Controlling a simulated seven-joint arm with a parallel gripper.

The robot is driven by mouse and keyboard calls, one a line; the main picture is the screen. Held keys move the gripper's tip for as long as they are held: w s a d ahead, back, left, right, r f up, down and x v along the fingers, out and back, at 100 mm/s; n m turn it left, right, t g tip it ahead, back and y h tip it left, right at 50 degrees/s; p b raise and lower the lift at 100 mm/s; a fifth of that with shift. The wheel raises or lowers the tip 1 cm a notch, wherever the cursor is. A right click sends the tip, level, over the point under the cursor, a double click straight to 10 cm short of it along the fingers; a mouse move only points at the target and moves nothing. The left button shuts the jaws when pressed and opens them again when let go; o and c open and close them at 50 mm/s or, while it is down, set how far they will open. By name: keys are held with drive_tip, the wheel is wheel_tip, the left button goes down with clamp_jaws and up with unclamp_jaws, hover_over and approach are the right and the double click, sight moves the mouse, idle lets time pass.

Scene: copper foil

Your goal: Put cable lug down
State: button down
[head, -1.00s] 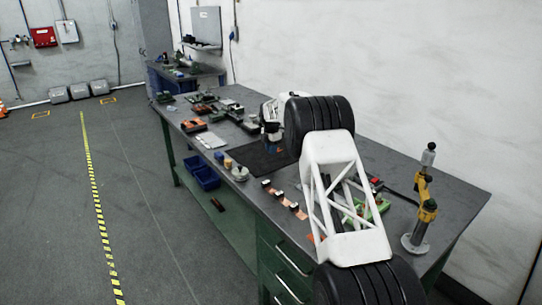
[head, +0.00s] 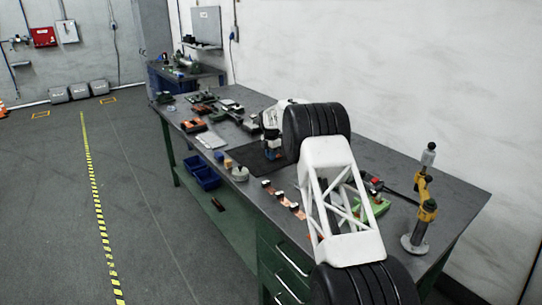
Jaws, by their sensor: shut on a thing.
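My gripper (head: 272,154) is at the far end of my arm, low over the black mat (head: 243,162) on the workbench. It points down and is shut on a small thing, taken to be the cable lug. The lug is too small and too hidden by the fingers to make out its shape. I cannot tell whether it touches the mat.
Copper foil strips (head: 284,199) with small blocks lie along the bench's front edge. A round metal piece (head: 240,174) stands left of them. A green-based device (head: 373,206) and a yellow-black tool on a stand (head: 424,215) are at right. Orange-black items (head: 193,125) lie farther back.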

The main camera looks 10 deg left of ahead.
drive_tip(key=shift+f, duration=0.1)
drive_tip(key=c, duration=1.1)
unclamp_jaws()
wheel_tip(320, 180, up, 12)
drive_tip(key=shift+r, duration=0.15)
idle(0.5)
